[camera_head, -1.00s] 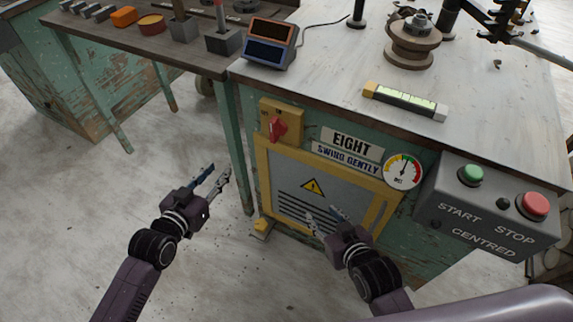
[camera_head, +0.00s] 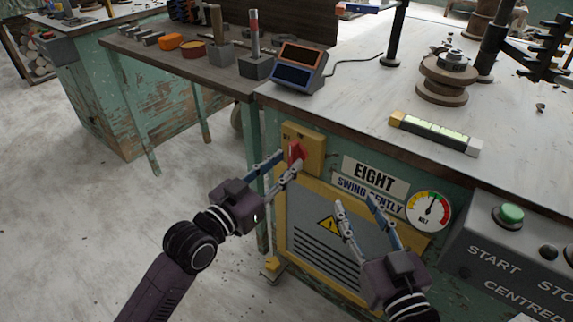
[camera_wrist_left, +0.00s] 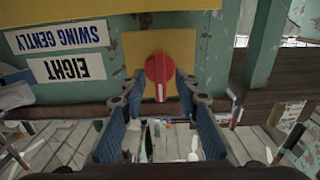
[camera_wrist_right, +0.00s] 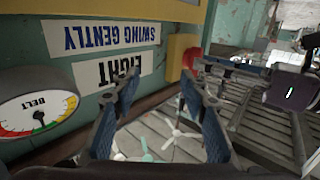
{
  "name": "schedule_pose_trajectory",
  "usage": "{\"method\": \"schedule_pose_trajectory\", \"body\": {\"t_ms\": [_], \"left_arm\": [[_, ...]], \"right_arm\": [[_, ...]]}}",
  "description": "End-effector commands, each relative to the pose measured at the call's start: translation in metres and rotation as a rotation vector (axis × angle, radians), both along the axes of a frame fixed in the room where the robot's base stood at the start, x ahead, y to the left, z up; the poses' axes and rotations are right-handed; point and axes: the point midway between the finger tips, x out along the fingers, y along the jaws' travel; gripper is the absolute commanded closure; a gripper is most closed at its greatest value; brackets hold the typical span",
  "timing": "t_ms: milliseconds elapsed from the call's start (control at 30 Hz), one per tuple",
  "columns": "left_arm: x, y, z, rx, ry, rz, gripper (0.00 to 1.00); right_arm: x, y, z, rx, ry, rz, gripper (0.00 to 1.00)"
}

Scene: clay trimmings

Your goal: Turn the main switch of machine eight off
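The main switch is a red rotary knob (camera_head: 296,152) on a yellow box (camera_head: 315,150) at the upper left of the machine's front, left of the sign EIGHT (camera_head: 374,173). In the left wrist view the red knob (camera_wrist_left: 159,70) has a white line and shows between the fingertips. My left gripper (camera_head: 288,162) is open, its fingers at either side of the knob; I cannot tell whether they touch it. My right gripper (camera_head: 355,205) is open and empty in front of the grey panel, below the signs.
A yellow-framed panel (camera_head: 283,225) with a warning triangle lies below the switch. A round gauge (camera_head: 428,211) and a grey START/STOP box (camera_head: 507,250) are to the right. A tabletop (camera_head: 350,100) juts above the switch. Open floor is at left.

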Motion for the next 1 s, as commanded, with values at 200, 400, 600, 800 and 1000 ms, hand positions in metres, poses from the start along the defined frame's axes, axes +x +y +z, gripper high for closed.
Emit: {"method": "schedule_pose_trajectory", "body": {"t_ms": [200,400,600,800,1000], "left_arm": [[0.009,-0.007,0.0,0.001,-0.001,0.0,0.71],[0.009,-0.007,0.0,0.001,-0.001,0.0,0.71],[0.009,-0.007,0.0,0.001,-0.001,0.0,0.89],[0.009,-0.007,0.0,0.001,-0.001,0.0,1.0],[0.009,-0.007,0.0,-0.003,0.003,0.0,1.0]], "right_arm": [[0.001,0.002,0.013,0.015,-0.057,0.003,0.6],[0.001,0.002,0.014,0.017,-0.061,0.004,0.6],[0.001,0.002,0.014,0.017,-0.061,0.004,0.6],[0.001,0.002,0.014,0.017,-0.061,0.004,0.6],[0.001,0.002,0.013,0.014,-0.051,0.004,0.6]]}}
